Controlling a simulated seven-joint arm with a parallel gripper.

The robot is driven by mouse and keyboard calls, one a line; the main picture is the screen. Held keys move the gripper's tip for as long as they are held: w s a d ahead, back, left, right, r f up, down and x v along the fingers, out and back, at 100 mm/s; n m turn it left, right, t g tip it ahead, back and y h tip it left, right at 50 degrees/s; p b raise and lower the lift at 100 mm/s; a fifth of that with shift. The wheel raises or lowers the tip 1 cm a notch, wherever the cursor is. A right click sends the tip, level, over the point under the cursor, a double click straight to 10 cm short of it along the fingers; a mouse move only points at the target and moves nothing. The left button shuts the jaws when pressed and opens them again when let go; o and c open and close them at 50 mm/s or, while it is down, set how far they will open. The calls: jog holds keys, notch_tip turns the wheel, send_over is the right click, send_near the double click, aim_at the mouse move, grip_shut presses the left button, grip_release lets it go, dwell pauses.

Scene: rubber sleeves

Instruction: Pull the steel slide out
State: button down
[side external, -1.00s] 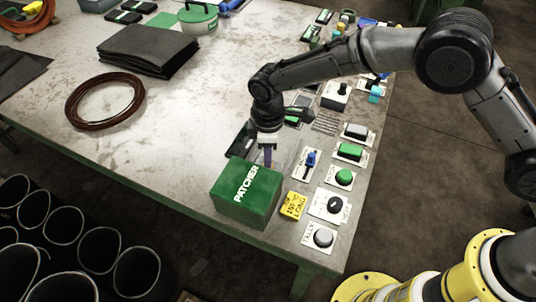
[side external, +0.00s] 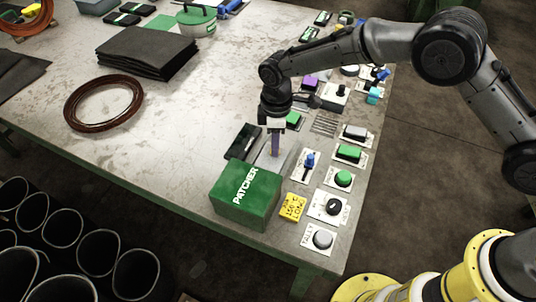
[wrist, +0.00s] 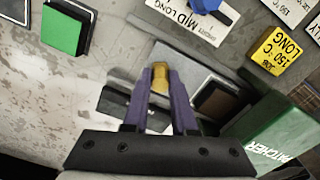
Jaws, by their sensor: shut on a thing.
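The green box marked PATCHER (side external: 246,194) stands near the table's front edge; its corner also shows at lower right in the wrist view (wrist: 270,140). The flat grey steel slide (wrist: 190,66) lies beside it, with a small brass-coloured knob (wrist: 160,76) standing up from it. My gripper (side external: 275,154) points down just behind the box. Its two purple fingers are shut on the brass knob, one on each side. A dark brown square (wrist: 216,103) shows between the slide and the box. My fingers hide part of the slide.
A black tray (side external: 243,142) is just left of my gripper. A yellow block (side external: 292,207), a blue lever (side external: 309,160) and several buttons line the right edge. A brown coil (side external: 104,103) and dark sheets (side external: 147,50) lie farther left. The table between is clear.

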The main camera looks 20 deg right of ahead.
jog(key=w+d, duration=0.4)
jog(key=c, duration=0.7)
grip_release()
jog(key=shift+c, duration=0.2)
jog(key=shift+r, duration=0.1)
jog(key=shift+a+r, duration=0.1)
jog(key=shift+r, duration=0.15)
notch_tip(320, 180, up, 13)
jog(key=shift+r, duration=0.1)
